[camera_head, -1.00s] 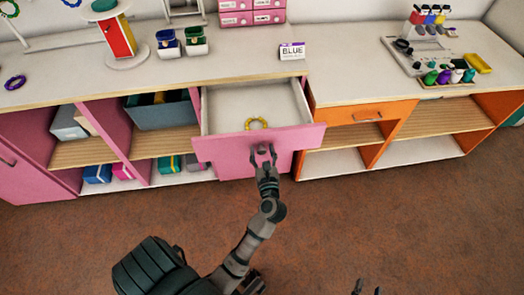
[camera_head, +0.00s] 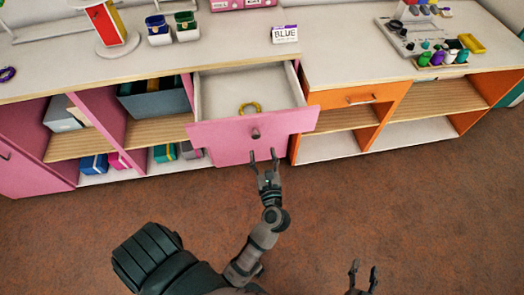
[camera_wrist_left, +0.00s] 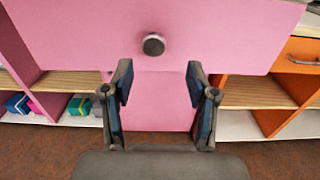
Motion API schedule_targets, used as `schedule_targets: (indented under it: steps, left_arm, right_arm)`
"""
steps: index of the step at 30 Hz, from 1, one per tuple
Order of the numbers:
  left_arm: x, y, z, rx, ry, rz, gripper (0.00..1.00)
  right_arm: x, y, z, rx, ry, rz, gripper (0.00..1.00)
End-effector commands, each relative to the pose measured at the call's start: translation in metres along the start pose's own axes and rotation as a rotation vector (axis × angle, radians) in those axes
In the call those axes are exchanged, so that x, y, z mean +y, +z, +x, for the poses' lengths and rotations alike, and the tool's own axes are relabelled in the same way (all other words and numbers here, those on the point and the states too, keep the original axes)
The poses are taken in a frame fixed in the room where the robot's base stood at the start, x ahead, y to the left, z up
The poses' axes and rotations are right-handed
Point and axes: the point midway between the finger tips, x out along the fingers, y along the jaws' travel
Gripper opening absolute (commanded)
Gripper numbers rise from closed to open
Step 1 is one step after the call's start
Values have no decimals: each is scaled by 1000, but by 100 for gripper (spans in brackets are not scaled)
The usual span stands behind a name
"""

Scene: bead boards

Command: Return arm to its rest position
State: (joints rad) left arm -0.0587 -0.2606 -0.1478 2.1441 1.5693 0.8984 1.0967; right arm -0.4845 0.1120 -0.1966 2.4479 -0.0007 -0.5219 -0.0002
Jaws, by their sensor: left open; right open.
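My left gripper (camera_head: 264,158) is open and empty. It is just in front of the pink drawer (camera_head: 226,134), apart from its dark round knob (camera_head: 255,133). In the left wrist view the open fingers (camera_wrist_left: 160,95) show below the knob (camera_wrist_left: 153,44), with nothing between them. My right gripper (camera_head: 363,272) is at the bottom edge of the head view, open and empty over the floor.
An orange drawer (camera_head: 352,97) is shut at right. Open shelves with boxes lie at left. The brown floor (camera_head: 420,200) in front is clear.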

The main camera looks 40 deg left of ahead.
Motion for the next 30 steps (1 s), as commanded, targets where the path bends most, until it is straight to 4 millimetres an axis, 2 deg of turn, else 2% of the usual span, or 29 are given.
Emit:
schedule_targets:
  steps: [12,14,16,19,21,22,25,27,30]
  left_arm:
    - [0,1,0,-5,-2,6,58]
    - [0,6,0,-36,-15,44,58]
    - [0,21,-4,-125,-48,160,58]
    - [-11,54,-22,-364,-134,496,58]
    - [-29,71,-48,-585,-203,834,58]
    - [-38,73,-61,-681,-231,987,58]
    - [-61,60,-101,-956,-300,1443,58]
    - [-69,42,-121,-1108,-334,1704,58]
    - [-71,12,-141,-1287,-369,2021,58]
  right_arm:
    - [0,0,1,0,0,1,46]
    - [0,0,0,0,-1,0,46]
    - [0,0,0,0,-1,0,46]
    - [0,0,0,0,0,0,46]
    - [0,0,0,0,0,0,46]
    - [0,0,0,0,0,0,46]
    - [0,0,0,0,0,0,46]
    - [0,0,0,0,0,0,46]
    - [0,0,0,0,0,0,46]
